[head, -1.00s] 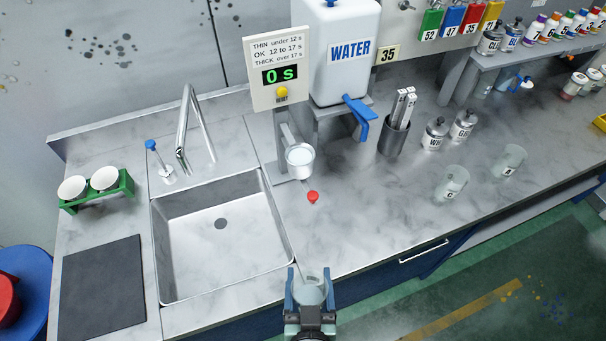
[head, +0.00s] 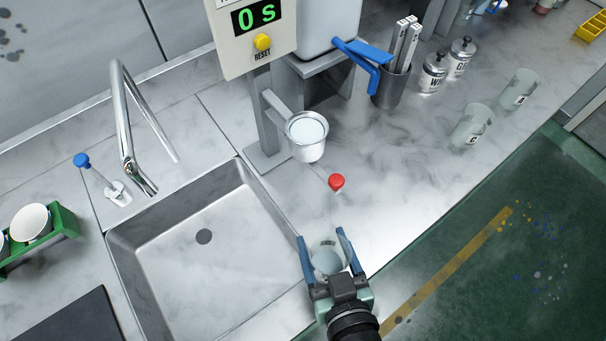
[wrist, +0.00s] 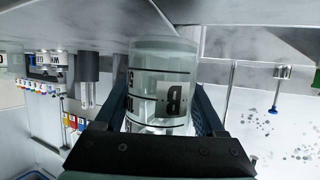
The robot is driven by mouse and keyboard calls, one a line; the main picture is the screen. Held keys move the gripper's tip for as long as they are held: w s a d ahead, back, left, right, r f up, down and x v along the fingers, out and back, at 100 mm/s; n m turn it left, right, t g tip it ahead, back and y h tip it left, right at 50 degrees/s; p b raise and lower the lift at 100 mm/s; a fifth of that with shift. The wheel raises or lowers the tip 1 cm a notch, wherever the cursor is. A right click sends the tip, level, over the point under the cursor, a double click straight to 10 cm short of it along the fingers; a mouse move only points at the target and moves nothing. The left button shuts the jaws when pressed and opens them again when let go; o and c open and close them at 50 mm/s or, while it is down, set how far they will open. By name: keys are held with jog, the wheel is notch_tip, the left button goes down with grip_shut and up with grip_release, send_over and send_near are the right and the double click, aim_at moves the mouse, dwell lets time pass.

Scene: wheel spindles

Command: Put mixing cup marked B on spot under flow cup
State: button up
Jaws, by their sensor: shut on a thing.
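The clear mixing cup marked B (head: 328,258) is between the blue fingers of my gripper (head: 327,250), which is shut on it. The wrist view shows the black B label on the cup (wrist: 162,85), upside down in the picture. The cup is over the counter's front strip, right of the sink; I cannot tell whether it touches the counter. The silver flow cup (head: 306,139), with white inside, sits on a stand arm beyond my gripper, up and slightly left. The spot under it is not clearly visible.
A small red-topped piece (head: 337,182) stands between my gripper and the flow cup. The sink (head: 205,240) opens at left. Two clear cups (head: 472,126) (head: 519,89) stand at right. The counter between them and the red piece is clear. The timer panel (head: 250,32) reads 0 s.

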jog(key=p, duration=0.4)
send_over(303, 185)
jog(key=s, duration=0.3)
jog(key=shift+d+r, duration=0.1)
jog(key=shift+d, duration=0.25)
jog(key=w, duration=0.3)
jog(key=shift+w+a+p, duration=0.2)
jog(key=shift+a+p, duration=0.2)
jog(key=shift+s+f, duration=0.1)
jog(key=shift+f, duration=0.75)
jog(key=shift+f+b, duration=0.2)
jog(key=shift+b, duration=0.2)
jog(key=o, duration=1.5)
jog(key=shift+r, duration=0.1)
